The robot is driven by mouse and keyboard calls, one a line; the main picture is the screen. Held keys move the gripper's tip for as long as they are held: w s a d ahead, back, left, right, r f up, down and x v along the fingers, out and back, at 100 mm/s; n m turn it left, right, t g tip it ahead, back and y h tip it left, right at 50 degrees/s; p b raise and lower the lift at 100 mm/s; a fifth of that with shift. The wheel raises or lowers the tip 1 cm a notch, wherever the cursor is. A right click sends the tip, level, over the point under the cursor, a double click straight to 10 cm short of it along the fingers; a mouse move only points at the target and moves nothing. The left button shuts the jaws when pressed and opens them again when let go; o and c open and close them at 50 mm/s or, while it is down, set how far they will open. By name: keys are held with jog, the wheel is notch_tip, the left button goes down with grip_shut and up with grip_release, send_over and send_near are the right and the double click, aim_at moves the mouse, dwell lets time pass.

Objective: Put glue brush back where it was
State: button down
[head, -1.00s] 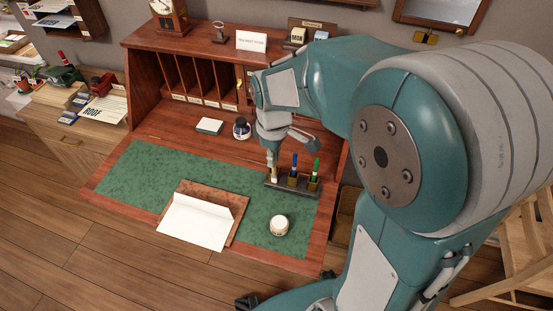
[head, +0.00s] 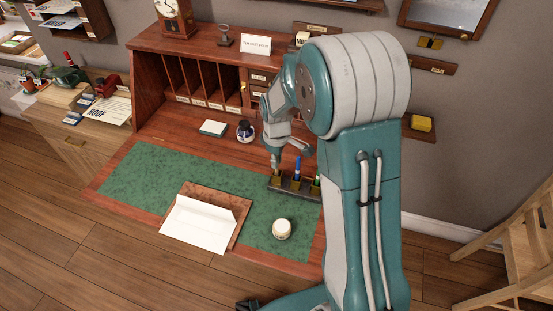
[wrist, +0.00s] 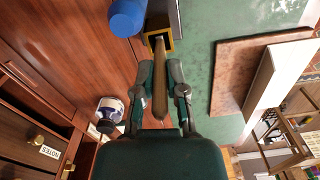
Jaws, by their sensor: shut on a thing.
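The glue brush (wrist: 160,85) has a light wooden handle that runs between the fingers of my gripper (wrist: 160,68). My gripper is shut on it. In the wrist view the brush's far end is at the mouth of a brass-coloured cup (wrist: 157,36); how deep it goes in is hidden. In the head view my gripper (head: 275,164) points down over the left cup of the dark pen holder (head: 292,189). A blue marker (head: 297,167) stands in the middle cup, and a green one (head: 317,181) at the right is partly hidden by my arm.
A white-lidded jar (head: 282,229) and an envelope (head: 198,224) on a brown folder lie in front on the green mat (head: 150,179). An ink bottle (head: 245,131) stands behind left of my gripper. The mat's left side is clear.

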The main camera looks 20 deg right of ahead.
jog(key=shift+d, duration=0.1)
jog(key=c, duration=0.7)
grip_release()
notch_tip(320, 180, up, 11)
jog(key=shift+r, duration=0.75)
jog(key=shift+s+r+m+t, duration=0.95)
jog(key=shift+s+r+m, duration=0.65)
jog(key=shift+s, duration=2.25)
jog(key=shift+s+r+m+t, duration=0.9)
jog(key=shift+s+r+m, duration=0.7)
jog(key=shift+s, duration=2.3)
jog(key=shift+s+r+m+t, duration=0.95)
jog(key=shift+s+r+m, duration=0.65)
jog(key=shift+s, duration=2.25)
